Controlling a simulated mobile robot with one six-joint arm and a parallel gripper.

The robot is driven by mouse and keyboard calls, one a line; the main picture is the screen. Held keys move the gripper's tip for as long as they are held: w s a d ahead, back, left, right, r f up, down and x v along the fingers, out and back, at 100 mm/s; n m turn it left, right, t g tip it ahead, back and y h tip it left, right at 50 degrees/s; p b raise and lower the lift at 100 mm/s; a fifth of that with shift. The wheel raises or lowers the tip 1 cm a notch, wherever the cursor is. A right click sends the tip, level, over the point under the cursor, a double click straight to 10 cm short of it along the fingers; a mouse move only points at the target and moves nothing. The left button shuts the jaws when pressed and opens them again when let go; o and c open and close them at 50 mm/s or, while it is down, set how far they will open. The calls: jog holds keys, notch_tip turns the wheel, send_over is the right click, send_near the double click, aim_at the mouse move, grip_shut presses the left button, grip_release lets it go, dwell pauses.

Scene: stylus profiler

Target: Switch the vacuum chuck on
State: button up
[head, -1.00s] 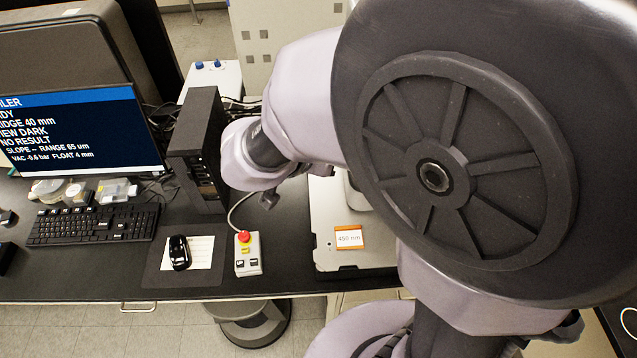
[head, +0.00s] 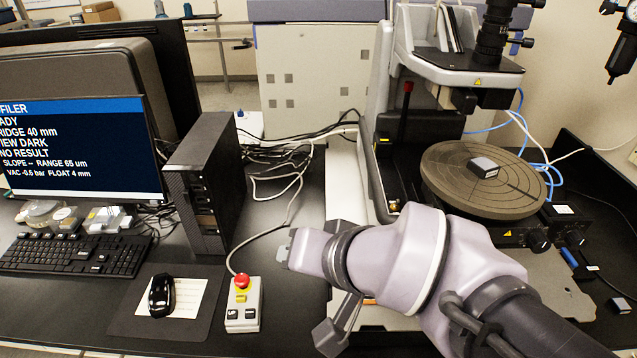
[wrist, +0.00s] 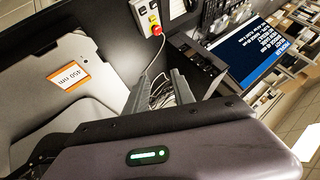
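The vacuum chuck (head: 450,185) is a round brown-grey disc with grooves and grid lines, at the right of the head view. A small dark block with a pale top (head: 484,167) lies on it. Black knobs (head: 539,239) sit below its right edge, near a blue-ended part (head: 571,258); I cannot tell which control is the vacuum's. The monitor (head: 78,150) reads "VAC -0.6 bar". My gripper (wrist: 160,83) shows two separated fingers with nothing between them in the wrist view. It is left of the chuck, over the bench's front; the chuck is outside the wrist view.
A control box with a red button (head: 242,305) stands on the bench left of my arm and also shows in the wrist view (wrist: 149,17). A black computer tower (head: 208,185), mouse (head: 162,295) and keyboard (head: 75,255) are farther left. The microscope column (head: 493,35) rises behind the chuck.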

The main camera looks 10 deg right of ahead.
jog(key=s+d+f+g+h+b, duration=0.2)
jog(key=s+d+f+g+b, duration=0.15)
jog(key=s+f, duration=0.4)
notch_tip(320, 180, up, 21)
jog(key=p, duration=2.1)
jog(key=shift+s+d+m+t, duration=0.25)
jog(key=shift+d+m+t, duration=0.15)
jog(key=shift+d+t, duration=0.05)
